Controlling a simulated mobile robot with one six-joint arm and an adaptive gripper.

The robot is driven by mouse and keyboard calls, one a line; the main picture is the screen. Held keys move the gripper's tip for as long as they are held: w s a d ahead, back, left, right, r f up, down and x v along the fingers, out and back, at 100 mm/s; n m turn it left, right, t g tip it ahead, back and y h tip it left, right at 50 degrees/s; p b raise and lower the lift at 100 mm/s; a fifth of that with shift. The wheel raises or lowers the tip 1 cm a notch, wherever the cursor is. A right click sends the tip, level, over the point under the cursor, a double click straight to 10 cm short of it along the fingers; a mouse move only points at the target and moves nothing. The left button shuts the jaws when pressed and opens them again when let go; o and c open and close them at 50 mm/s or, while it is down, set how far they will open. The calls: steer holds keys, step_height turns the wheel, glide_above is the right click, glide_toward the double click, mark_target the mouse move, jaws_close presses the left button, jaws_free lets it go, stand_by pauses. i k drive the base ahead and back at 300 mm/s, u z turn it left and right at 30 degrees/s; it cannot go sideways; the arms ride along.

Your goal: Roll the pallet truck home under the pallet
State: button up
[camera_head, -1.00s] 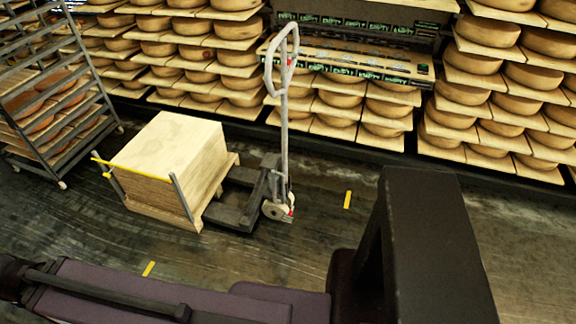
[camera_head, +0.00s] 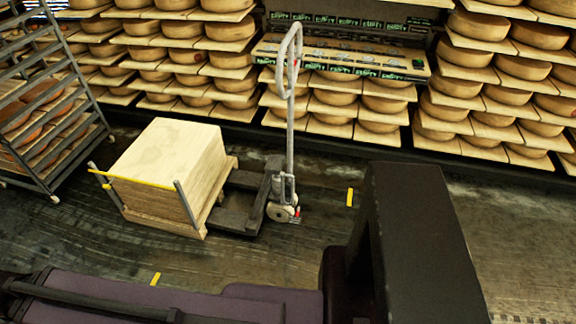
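The pallet truck stands in the middle left of the head view, with its grey upright loop handle (camera_head: 290,100) and a pale wheel at its foot. Its two dark forks (camera_head: 236,221) point left toward the wooden pallet (camera_head: 222,192). The forks reach the pallet's right side; their far ends are hidden, so I cannot tell how far under they go. A pale wooden block (camera_head: 165,158) sits on the pallet. Grey posts and a yellow bar (camera_head: 130,179) stand at the pallet's front left. My gripper is not in view; only dark parts of my own body show in the foreground.
Shelves of cheese wheels (camera_head: 465,90) line the back wall. A metal rack on castors (camera_head: 75,130) stands at the left, close to the pallet. Yellow floor marks lie right of the truck (camera_head: 349,197) and in front (camera_head: 155,279). Dark floor right of the truck is clear.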

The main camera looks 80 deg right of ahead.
mark_target(282, 204)
steer(key=i, duration=1)
steer(key=u, duration=1.2)
steer(key=k, duration=0.15)
steer(key=z, duration=4.4)
